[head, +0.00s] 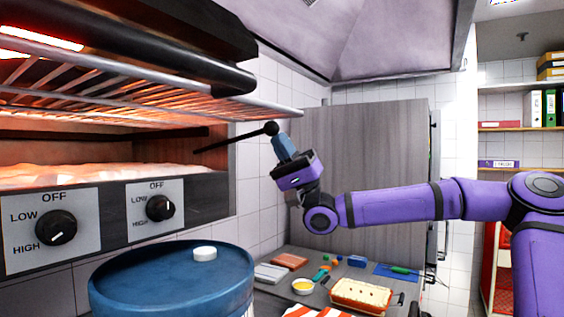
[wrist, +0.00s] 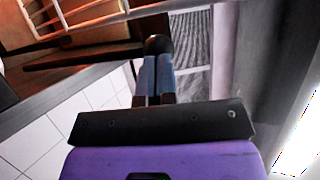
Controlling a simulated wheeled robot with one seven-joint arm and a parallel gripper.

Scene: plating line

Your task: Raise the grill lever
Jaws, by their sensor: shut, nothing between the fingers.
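The grill lever (head: 235,138) is a dark rod with a round black knob (head: 271,128), sticking out to the right from the grill's side, tilted slightly up toward the knob. My gripper (head: 278,140) points up at the knob from just below. It is shut with nothing between its blue fingers. In the wrist view the fingertips (wrist: 154,58) lie side by side right under the knob (wrist: 157,44), and the lever rod (wrist: 85,54) runs off to the left. Whether the fingertips touch the knob I cannot tell.
The grill rack (head: 150,98) glows above and left of the lever. Two control dials (head: 160,208) sit on the front panel below. A blue drum (head: 170,285) with a white puck (head: 205,253) stands in front. The counter at right holds a tray (head: 360,297) and small items.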

